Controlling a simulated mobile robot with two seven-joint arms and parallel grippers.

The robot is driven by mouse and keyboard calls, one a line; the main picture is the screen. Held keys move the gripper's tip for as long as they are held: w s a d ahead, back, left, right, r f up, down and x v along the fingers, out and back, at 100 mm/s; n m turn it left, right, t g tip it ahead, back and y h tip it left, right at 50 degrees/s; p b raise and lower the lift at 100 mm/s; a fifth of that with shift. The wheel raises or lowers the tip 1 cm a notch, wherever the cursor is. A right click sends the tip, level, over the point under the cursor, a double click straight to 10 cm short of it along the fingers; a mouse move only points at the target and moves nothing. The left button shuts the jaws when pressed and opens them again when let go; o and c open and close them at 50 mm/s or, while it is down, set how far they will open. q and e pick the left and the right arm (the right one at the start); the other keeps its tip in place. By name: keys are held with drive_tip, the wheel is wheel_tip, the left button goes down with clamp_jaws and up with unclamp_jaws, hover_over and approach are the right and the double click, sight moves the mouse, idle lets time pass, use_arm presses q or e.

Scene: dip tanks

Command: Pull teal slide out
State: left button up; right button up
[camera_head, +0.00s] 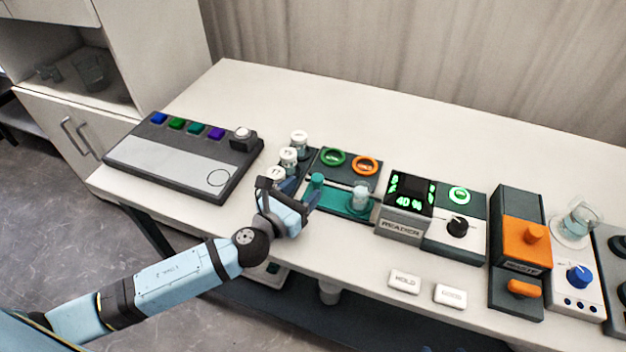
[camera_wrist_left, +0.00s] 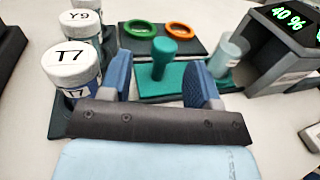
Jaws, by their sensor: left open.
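The teal slide (camera_head: 338,198) lies flat at the left side of the reader (camera_head: 404,207), with an upright teal knob (camera_head: 317,180) near its left end. A pale capped vial (camera_head: 360,197) stands on the slide close to the reader. My left gripper (camera_head: 297,190) is open at the knob end of the slide. In the left wrist view its blue fingers (camera_wrist_left: 161,80) are spread, with the teal knob (camera_wrist_left: 165,58) showing between them, slightly beyond. I cannot tell whether a finger touches it. My right gripper is not in view.
White-capped vials, including T7 (camera_wrist_left: 72,72), stand in a rack close beside my left finger. A dark pad with a green ring (camera_head: 333,157) and an orange ring (camera_head: 366,166) lies behind the slide. The reader shows 40 %. HOLD (camera_head: 404,281) and another white plate lie in front.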

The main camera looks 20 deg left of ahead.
use_arm(q)
drive_tip(key=b+v, duration=0.1)
drive_tip(key=v, duration=0.6)
drive_tip(key=shift+s+f, duration=0.1)
drive_tip(key=shift+v, duration=0.75)
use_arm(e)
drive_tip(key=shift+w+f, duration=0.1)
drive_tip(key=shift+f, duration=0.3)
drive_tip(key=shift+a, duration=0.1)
